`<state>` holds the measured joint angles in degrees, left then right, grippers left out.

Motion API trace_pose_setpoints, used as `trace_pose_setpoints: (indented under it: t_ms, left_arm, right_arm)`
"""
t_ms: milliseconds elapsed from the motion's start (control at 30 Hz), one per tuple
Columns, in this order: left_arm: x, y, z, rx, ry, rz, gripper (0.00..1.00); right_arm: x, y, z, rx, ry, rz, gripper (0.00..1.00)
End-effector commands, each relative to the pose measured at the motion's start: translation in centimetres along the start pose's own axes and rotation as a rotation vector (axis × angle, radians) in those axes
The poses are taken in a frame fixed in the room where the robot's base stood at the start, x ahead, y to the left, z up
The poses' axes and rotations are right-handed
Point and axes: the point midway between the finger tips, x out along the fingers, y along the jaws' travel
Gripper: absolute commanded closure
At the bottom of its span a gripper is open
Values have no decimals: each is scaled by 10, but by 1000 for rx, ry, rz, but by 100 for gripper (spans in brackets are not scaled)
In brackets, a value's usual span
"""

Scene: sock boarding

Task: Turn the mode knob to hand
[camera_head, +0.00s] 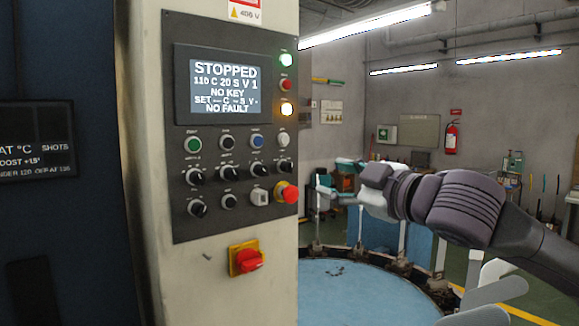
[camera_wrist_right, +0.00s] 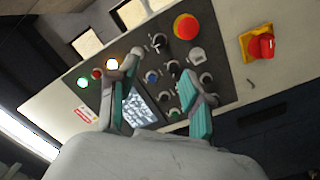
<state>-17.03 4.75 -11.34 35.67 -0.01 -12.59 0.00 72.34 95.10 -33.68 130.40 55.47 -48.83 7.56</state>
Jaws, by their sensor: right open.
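The control panel (camera_head: 215,225) is on the pale machine column, with several black rotary knobs in two rows. A black knob (camera_head: 196,177) starts the upper row and another (camera_head: 198,208) starts the lower one. The labels are too small to read, so I cannot tell which is the mode knob. My right gripper (camera_head: 372,190) is right of the panel, apart from it. In the right wrist view my right gripper (camera_wrist_right: 159,76) has its teal-padded fingers spread and empty, with the panel (camera_wrist_right: 225,85) beyond them. My left gripper is not in view.
The screen (camera_head: 224,84) reads STOPPED, NO KEY, NO FAULT. A red mushroom button (camera_head: 290,194) juts out at the panel's right edge. A red-and-yellow switch (camera_head: 247,260) is below. A round blue table (camera_head: 345,295) lies lower right. Open air separates gripper and panel.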

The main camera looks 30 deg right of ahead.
Motion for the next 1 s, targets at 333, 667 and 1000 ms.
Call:
trace_pose_setpoints:
  t_ms: [333,667,1000]
  left_arm:
    - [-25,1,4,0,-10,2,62]
    - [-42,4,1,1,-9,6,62]
    - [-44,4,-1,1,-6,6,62]
  right_arm:
    - [65,2,-4,4,1,-4,50]
    - [122,2,-2,2,1,-1,50]
    - [134,0,0,-1,0,0,50]
